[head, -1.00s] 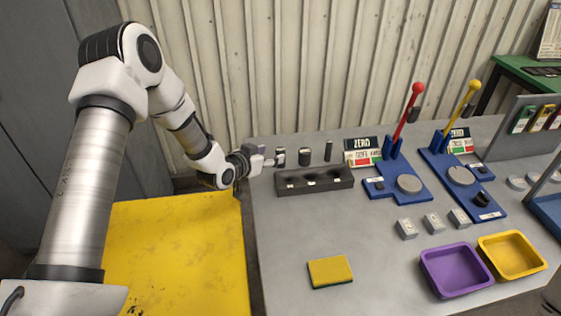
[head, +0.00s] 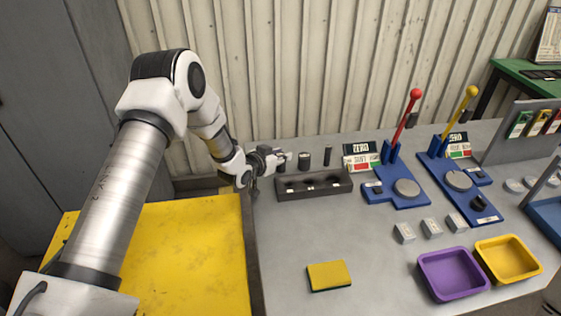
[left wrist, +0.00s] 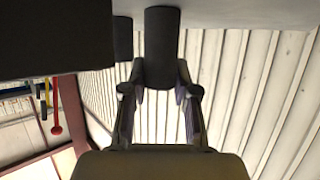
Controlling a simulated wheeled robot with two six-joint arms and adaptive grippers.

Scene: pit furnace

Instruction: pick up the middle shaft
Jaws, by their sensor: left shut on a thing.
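Three dark cylindrical shafts stand in a row behind the dark block with round recesses (head: 314,188). The leftmost shaft (head: 281,167) is partly covered by my left gripper (head: 283,157), the thick centre shaft (head: 304,161) and the thin right shaft (head: 328,156) stand free. In the left wrist view, my fingers (left wrist: 161,95) lie on both sides of a dark shaft (left wrist: 162,45), shut on it. It appears upright. Another shaft (left wrist: 122,40) shows beyond it. By its place, the held one is the leftmost. My right gripper is not in view.
To the right stand a red-knobbed lever (head: 415,94) and a yellow-knobbed lever (head: 471,91) on blue bases. Grey blocks (head: 431,228), a purple tray (head: 453,275), a yellow tray (head: 508,259) and a yellow sponge (head: 329,275) are nearer. The table's left front is mostly clear.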

